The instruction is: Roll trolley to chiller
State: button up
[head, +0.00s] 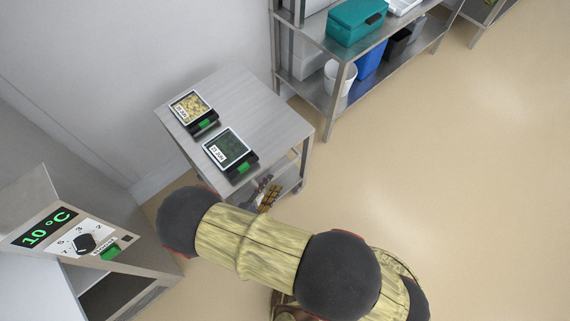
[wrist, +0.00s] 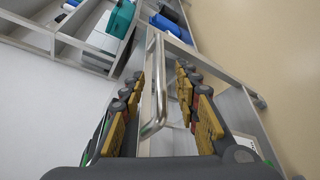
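The grey metal trolley (head: 250,98) stands by the wall. Two black trays lie on its top: one with yellowish contents (head: 190,106), one with a dark green face (head: 228,147). Each has a white label and a green part. A unit showing 10 °C (head: 45,228), apparently the chiller, stands at lower left with a dial and green switch. My gripper (head: 268,194) is at the trolley's near end, partly hidden by my arm. In the wrist view my gripper (wrist: 159,78) is open, its fingers on either side of the trolley's tubular handle (wrist: 157,92), with visible gaps.
A metal shelf rack (head: 335,95) stands behind the trolley, holding a teal box (head: 355,22), a blue bin (head: 371,60) and a white bucket (head: 341,78). The wall is close on the trolley's left. The beige floor (head: 470,170) is clear to the right.

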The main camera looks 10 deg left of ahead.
aim_at(281, 171)
jog(key=b+x, duration=0.1)
jog(key=x, duration=0.6)
jog(key=shift+w+d+f+b, duration=0.1)
jog(key=shift+w+d+b, duration=0.1)
jog(key=shift+b, duration=0.1)
jog(key=c, duration=0.8)
grip_shut()
